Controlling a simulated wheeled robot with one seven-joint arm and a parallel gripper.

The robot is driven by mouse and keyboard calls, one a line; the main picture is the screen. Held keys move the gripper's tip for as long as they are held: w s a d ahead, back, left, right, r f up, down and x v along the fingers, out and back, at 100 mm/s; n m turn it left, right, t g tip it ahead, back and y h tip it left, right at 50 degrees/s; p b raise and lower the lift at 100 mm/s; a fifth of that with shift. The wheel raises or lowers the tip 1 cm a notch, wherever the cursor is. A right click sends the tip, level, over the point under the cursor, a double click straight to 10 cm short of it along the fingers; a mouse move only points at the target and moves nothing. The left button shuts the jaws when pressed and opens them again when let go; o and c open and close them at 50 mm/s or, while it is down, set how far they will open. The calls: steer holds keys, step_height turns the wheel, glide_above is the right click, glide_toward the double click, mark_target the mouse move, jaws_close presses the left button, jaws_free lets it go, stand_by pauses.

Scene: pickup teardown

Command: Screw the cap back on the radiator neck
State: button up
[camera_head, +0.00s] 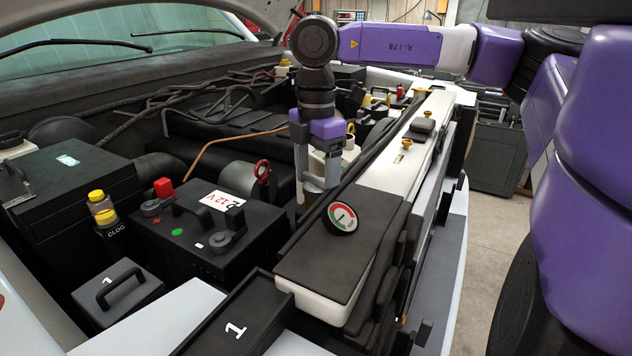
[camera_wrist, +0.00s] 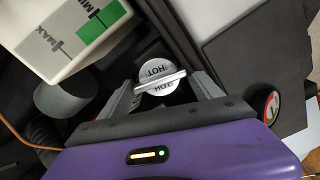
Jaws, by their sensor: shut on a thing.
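The radiator cap (camera_wrist: 156,71) is a round silver disc with "HOT" on it and a raised bar across the top. It sits between the fingers of my gripper (camera_wrist: 163,86) in the wrist view, and the fingers are shut on its bar. In the head view my gripper (camera_head: 318,185) points down beside the black radiator cover (camera_head: 335,250). The neck is hidden in the wrist view, so I cannot tell whether the cap is seated.
A round red-and-green gauge (camera_head: 342,217) stands close to the right of my gripper. A white MIN/MAX tank (camera_wrist: 65,35) stands close by. The 12 V battery (camera_head: 205,235) with handles lies to the left. A black tray marked 1 (camera_head: 262,302) is in front.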

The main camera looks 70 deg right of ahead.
mark_target(317, 178)
steer(key=o, duration=1.7)
steer(key=shift+s, duration=0.1)
steer(key=shift+r+p, duration=1.6)
steer(key=shift+r, duration=2.35)
